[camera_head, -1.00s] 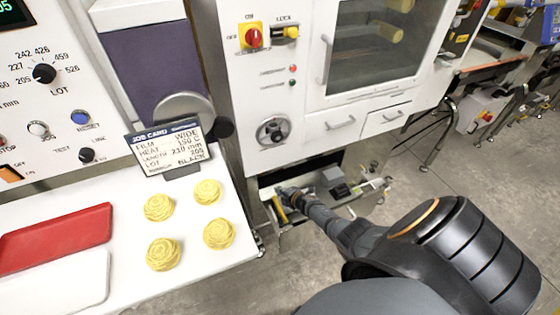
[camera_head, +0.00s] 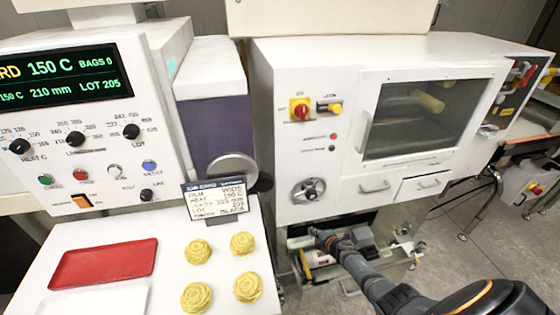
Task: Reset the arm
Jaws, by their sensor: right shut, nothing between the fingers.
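My right arm comes in from the lower right, and its dark gripper (camera_head: 318,237) is small in the picture, at the open bay under the white cabinet machine (camera_head: 275,140). The gripper is shut with nothing in it. Its fingertips are hard to make out against the dark bay. It appears in front of or over the low pull-out tray (camera_head: 345,284); whether it touches anything there I cannot tell. My left gripper is not in view.
A control panel (camera_head: 70,72) reads 150 C, 210 mm, LOT 205. Open floor (camera_head: 440,235) lies at right.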

